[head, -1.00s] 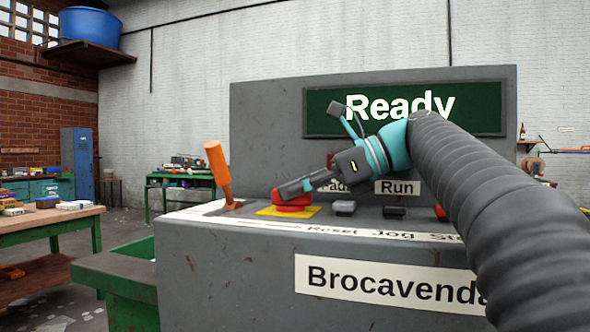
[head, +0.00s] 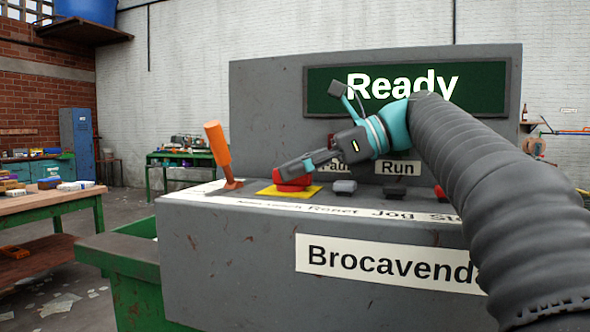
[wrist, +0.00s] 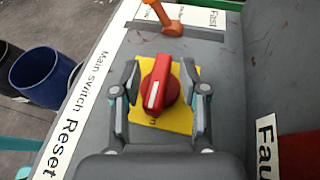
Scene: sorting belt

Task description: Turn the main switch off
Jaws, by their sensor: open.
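The main switch is a red rotary knob (wrist: 159,85) on a yellow plate (wrist: 176,123); its label "Main switch" is beside it in the wrist view. A white line on the knob runs nearly along the plate's length. The knob also shows in the head view (head: 293,182), partly hidden by my gripper. My gripper (wrist: 160,78) is open, with one finger on each side of the knob. Small gaps seem to show between fingers and knob; I cannot tell whether either touches. In the head view my gripper (head: 280,173) reaches in from the right.
An orange lever (head: 217,145) stands left of the knob. A grey button (head: 344,187) and a dark button (head: 392,191) sit to its right. The screen (head: 330,100) behind reads "Ready". A blue bin (wrist: 38,75) stands on the floor beside the console.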

